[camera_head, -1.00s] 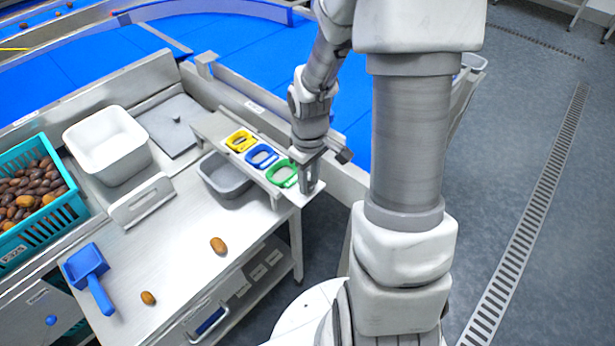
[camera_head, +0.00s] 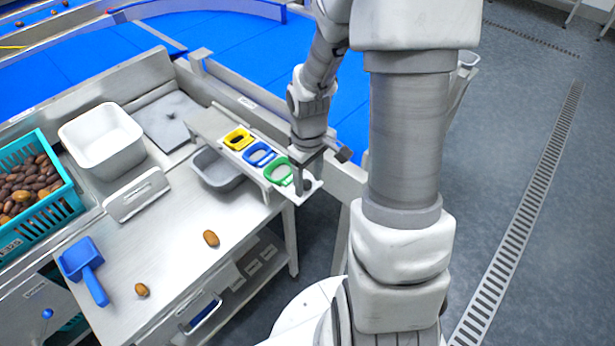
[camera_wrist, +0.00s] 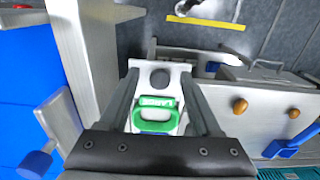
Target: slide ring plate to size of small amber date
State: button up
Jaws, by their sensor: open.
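The ring plate (camera_head: 315,188) is a pale strip on a raised rail, with a yellow ring (camera_head: 238,138), a blue ring (camera_head: 260,154) and a green ring (camera_head: 278,171) in a row. My gripper (camera_wrist: 162,85) is open above the green-ring end; in the wrist view its fingers flank the green ring (camera_wrist: 155,115) and a dark round spot (camera_wrist: 160,77) beyond it. Whether the fingers touch the plate is unclear. The smaller amber date (camera_head: 141,290) lies on the steel bench near the scoop; a larger amber date (camera_head: 211,238) lies nearer the plate.
A grey tub (camera_head: 215,172) sits beside the rail. A white bin (camera_head: 103,142), a teal crate (camera_head: 62,205) of dates and a blue scoop (camera_head: 83,262) are at the left. A blue conveyor (camera_head: 225,48) runs behind.

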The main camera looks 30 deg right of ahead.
jog(key=shift+w, duration=0.1)
notch_tip(320, 180, up, 17)
jog(key=p, duration=0.3)
jog(key=shift+r, duration=0.2)
dwell(0.4)
jog(key=s+a+r+m+t, duration=0.4)
jog(key=s+a+r, duration=0.3)
jog(key=s+r, duration=0.3)
jog(key=shift+s+a+t, duration=0.35)
jog(key=shift+s+t, duration=0.45)
jog(key=shift+s, duration=0.35)
jog(key=shift+r, duration=0.1)
